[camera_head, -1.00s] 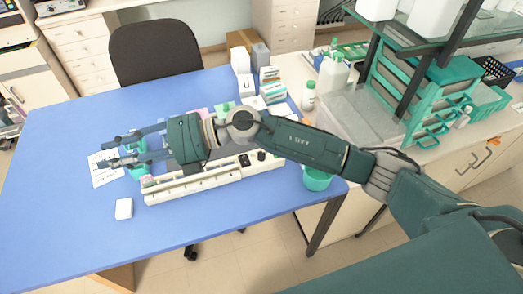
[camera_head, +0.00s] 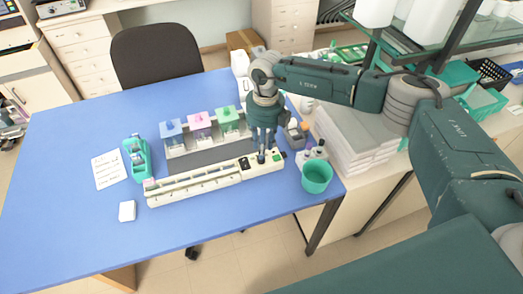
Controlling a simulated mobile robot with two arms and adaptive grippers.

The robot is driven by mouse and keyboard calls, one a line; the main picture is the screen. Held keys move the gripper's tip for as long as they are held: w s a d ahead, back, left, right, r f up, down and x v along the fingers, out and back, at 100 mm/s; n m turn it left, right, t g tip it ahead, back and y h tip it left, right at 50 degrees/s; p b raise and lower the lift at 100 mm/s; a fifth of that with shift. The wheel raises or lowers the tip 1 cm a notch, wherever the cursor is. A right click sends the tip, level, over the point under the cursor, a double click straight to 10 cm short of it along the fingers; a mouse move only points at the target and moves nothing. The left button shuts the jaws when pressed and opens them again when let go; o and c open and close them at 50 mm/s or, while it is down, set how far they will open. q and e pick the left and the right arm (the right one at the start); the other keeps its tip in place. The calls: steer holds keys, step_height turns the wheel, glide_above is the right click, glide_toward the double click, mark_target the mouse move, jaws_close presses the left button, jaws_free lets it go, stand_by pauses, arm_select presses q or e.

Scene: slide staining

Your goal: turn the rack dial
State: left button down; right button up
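The long white staining rack (camera_head: 205,187) lies across the front middle of the blue table. Small dark controls sit at its right end: a black square one (camera_head: 244,164) and a dark round knob (camera_head: 261,157) that looks like the dial, with a green spot (camera_head: 278,156) further right. My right gripper (camera_head: 265,150) points down over this end, its fingertips at or just above the dark knob. Whether they touch it cannot be told, and the finger gap is too small to judge. My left gripper is not in view.
Blue (camera_head: 173,134), pink (camera_head: 201,125) and green (camera_head: 230,119) jars stand behind the rack. A teal holder (camera_head: 138,160), paper sheet (camera_head: 107,169) and white block (camera_head: 127,211) lie left. A green cup (camera_head: 317,177) stands near the right edge.

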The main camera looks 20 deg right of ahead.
steer(key=shift+a+f+p, duration=0.15)
steer(key=shift+f+p, duration=0.4)
steer(key=shift+f, duration=1.65)
steer(key=shift+c, duration=0.5)
jaws_close()
